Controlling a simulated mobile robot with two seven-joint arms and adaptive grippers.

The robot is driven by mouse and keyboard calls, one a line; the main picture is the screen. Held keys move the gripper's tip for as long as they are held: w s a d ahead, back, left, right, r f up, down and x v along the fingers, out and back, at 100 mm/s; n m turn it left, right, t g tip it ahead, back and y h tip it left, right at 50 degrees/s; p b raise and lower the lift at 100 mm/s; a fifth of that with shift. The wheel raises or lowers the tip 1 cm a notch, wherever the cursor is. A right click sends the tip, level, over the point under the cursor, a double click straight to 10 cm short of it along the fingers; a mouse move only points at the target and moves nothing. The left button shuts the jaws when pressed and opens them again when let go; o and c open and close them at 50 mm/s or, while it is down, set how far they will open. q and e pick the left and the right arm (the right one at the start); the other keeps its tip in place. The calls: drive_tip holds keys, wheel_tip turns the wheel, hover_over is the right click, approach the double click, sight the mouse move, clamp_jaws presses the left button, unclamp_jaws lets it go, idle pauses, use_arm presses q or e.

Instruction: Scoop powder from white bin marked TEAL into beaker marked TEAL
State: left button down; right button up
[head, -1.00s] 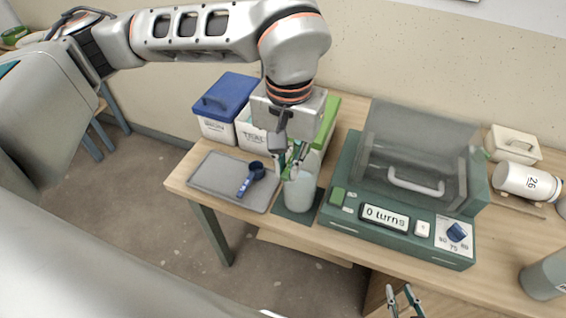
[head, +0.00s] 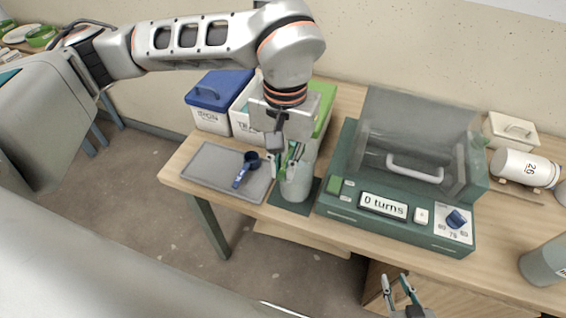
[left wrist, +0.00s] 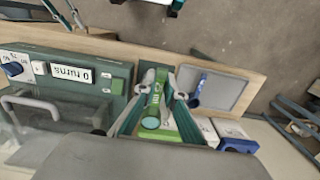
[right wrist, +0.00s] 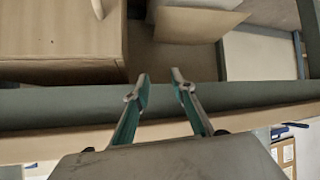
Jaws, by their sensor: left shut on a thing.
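The white bin marked TEAL (head: 240,128) stands at the back left of the table, open and partly hidden by my left gripper. My left gripper (head: 290,163) points down at the pale beaker (head: 298,187), which stands on a dark green mat; its marking is not readable. The gripper is shut on a green scoop (left wrist: 155,97); a round teal patch shows at its bowl end in the left wrist view. Whether the scoop is above or inside the beaker's mouth is unclear. My right gripper (right wrist: 158,80) is open and empty, low at the table's front side.
A blue scoop (head: 245,168) lies on a grey tray (head: 205,165) left of the beaker. The blue-lidded IRON bin (head: 212,118) stands left of the TEAL bin, with a green lid (head: 323,110) to its right. A green machine (head: 345,213) reading "0 turns" stands close right.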

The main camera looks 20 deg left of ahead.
use_arm(q)
drive_tip(key=shift+w+r+g+p, duration=0.2)
drive_tip(key=shift+r+g+p, duration=0.5)
drive_tip(key=shift+p, duration=0.2)
drive_tip(key=shift+w+r+g+p, duration=0.15)
drive_tip(key=shift+r+g+p, duration=0.2)
drive_tip(key=shift+p, duration=0.3)
drive_tip(key=shift+w, duration=0.1)
drive_tip(key=shift+w+r+g, duration=0.1)
drive_tip(key=shift+r+g, duration=0.1)
drive_tip(key=shift+g, duration=0.25)
drive_tip(key=shift+w+r+g, duration=0.25)
drive_tip(key=shift+r+g, duration=0.35)
drive_tip(key=shift+g, duration=0.25)
drive_tip(key=shift+w+r+g, duration=0.25)
drive_tip(key=shift+r+g, duration=0.35)
drive_tip(key=shift+g, duration=0.25)
use_arm(e)
drive_tip(key=shift+s+d+r+h, duration=0.2)
drive_tip(key=shift+s+d+r, duration=0.1)
drive_tip(key=shift+d, duration=0.2)
drive_tip(key=shift+s+d+r+h, duration=0.2)
drive_tip(key=shift+s+d, duration=0.1)
drive_tip(key=shift+d, duration=0.2)
drive_tip(key=shift+d, duration=0.2)
use_arm(q)
drive_tip(key=shift+s, duration=0.15)
drive_tip(key=shift+s, duration=0.25)
use_arm(e)
drive_tip(key=shift+a, duration=0.1)
